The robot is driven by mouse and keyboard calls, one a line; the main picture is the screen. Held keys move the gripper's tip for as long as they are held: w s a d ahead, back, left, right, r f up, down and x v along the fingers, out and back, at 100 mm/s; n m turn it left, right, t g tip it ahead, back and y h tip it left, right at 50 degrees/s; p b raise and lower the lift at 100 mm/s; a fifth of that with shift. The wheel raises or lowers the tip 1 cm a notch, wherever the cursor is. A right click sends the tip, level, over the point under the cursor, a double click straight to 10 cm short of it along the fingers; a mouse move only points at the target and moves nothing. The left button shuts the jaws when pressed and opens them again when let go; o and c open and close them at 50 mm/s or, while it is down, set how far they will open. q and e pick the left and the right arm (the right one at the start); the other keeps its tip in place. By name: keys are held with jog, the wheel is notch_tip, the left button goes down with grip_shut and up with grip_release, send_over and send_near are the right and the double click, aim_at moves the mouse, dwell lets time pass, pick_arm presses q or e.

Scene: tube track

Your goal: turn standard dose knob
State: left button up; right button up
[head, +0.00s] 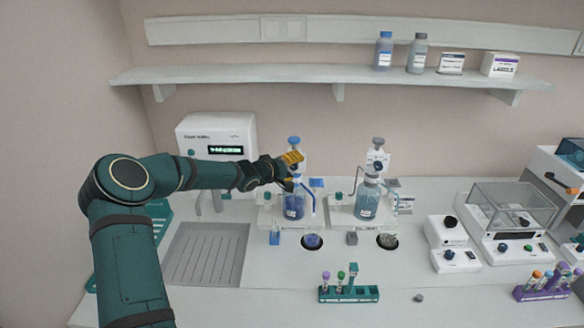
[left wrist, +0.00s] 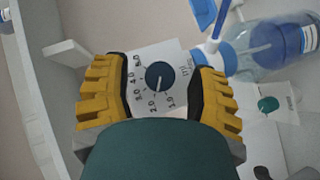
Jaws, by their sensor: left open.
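The dark round dose knob (left wrist: 160,76) sits on a white dial face with numbers around it. In the left wrist view it lies between the two yellow fingers of my left gripper (left wrist: 162,92). The fingers are open with a gap on both sides of the knob, and I see no contact. In the head view my left gripper (head: 292,170) is in front of the left bottle dispenser with blue liquid (head: 293,205) and hides its dial. A second dispenser (head: 367,203) stands to the right, its dial uncovered. My right gripper is out of view.
A white machine with a green display (head: 225,150) stands behind my left arm. A shelf (head: 300,75) runs above. A teal tube rack (head: 348,294), a purple rack (head: 540,292) and a balance (head: 510,205) are on the counter. The front middle is mostly clear.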

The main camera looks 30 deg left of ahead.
pick_arm(q)
grip_shut()
